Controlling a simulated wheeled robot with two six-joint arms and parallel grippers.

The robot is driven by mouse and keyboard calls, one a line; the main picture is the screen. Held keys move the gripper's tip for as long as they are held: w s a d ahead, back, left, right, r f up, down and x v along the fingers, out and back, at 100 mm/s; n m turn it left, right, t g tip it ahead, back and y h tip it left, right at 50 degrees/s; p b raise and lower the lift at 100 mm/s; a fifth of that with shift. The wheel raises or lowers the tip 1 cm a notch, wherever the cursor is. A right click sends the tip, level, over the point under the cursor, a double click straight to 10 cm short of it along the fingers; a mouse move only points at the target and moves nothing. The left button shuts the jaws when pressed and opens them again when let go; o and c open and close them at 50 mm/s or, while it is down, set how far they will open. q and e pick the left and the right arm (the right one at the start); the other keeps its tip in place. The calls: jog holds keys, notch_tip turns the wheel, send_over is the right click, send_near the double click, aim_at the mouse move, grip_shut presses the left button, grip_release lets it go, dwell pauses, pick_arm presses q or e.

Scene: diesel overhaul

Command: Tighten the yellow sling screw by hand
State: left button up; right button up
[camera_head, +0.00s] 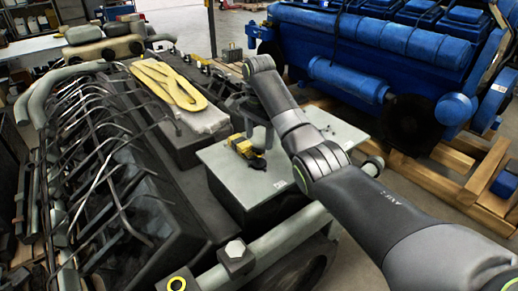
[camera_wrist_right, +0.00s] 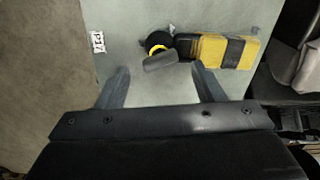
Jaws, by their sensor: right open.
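A yellow-and-black block (camera_head: 240,147) lies on a grey flat plate (camera_head: 228,174). A black round knob with a yellow ring (camera_wrist_right: 158,42) and a dark grey flat lever (camera_wrist_right: 160,62) sit at its left end in the right wrist view, where the yellow-and-black block (camera_wrist_right: 210,50) also shows. My right gripper (camera_head: 243,121) hangs over the plate near the block. In the wrist view its fingers (camera_wrist_right: 160,68) are apart on either side of the lever, with nothing visibly held. Whether the fingers touch anything is unclear. My left gripper is out of view.
A yellow looped sling (camera_head: 168,84) lies on the dark engine left of the plate. Bent pipes (camera_head: 85,130) crowd the engine's left side. A blue engine (camera_head: 365,50) stands on wooden pallets at the back right. A pipe (camera_head: 285,235) runs in front of the plate.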

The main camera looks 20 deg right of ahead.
aim_at(259, 147)
jog(key=n, duration=0.5)
jog(key=shift+n, duration=0.4)
jog(key=n, duration=1.5)
jog(key=shift+n, duration=0.4)
jog(key=shift+f, duration=2.5)
grip_shut()
